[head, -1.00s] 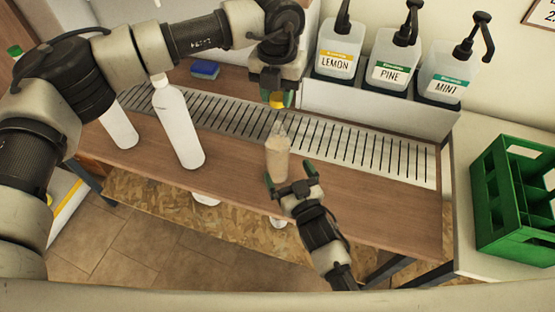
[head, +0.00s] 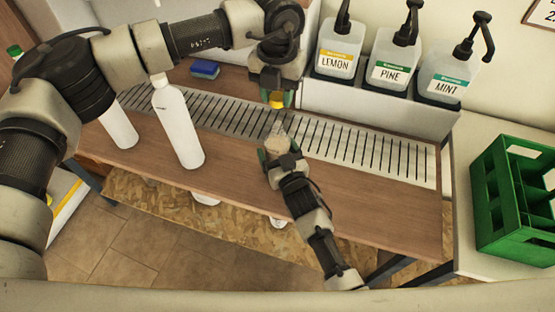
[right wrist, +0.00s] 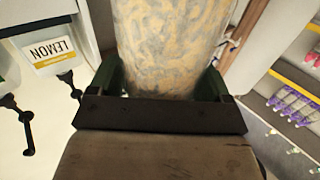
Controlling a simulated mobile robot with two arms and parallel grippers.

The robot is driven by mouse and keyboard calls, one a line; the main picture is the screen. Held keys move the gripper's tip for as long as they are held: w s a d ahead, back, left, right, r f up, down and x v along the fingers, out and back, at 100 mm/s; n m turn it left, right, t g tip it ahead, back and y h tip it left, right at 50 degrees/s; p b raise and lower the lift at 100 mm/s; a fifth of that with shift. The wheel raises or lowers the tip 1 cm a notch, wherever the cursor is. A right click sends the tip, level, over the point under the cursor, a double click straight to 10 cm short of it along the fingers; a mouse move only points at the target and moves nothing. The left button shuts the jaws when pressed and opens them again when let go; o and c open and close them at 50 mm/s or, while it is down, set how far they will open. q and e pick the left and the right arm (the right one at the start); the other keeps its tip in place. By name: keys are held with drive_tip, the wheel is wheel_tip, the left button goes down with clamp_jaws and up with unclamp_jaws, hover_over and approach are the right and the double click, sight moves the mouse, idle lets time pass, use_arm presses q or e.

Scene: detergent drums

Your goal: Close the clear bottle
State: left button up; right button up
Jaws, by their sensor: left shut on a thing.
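The clear bottle (head: 281,141), with a beige content, stands upright on the wooden counter in the head view. No cap is on its top. My left gripper (head: 275,97) comes down from above, shut on a yellow cap (head: 277,100) that is held over the bottle's mouth, with a gap between. My right gripper (head: 283,163) is at the bottle from the front, its fingers on either side of it. The right wrist view shows the bottle's body (right wrist: 170,45) large between these fingers. I cannot tell whether they press on it.
Two white bottles (head: 178,125) (head: 118,125) stand on the left of the counter. A metal drain grate (head: 350,148) runs behind. Lemon, pine and mint dispensers (head: 340,50) stand at the back. A green crate (head: 515,195) is at right, a blue sponge (head: 205,68) at the back left.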

drive_tip(key=c, duration=0.9)
use_arm(q)
drive_tip(key=shift+f, duration=2.5)
use_arm(e)
drive_tip(key=shift+c, duration=0.2)
use_arm(q)
drive_tip(key=shift+f, duration=0.15)
drive_tip(key=shift+f, duration=0.75)
drive_tip(key=shift+f, duration=0.5)
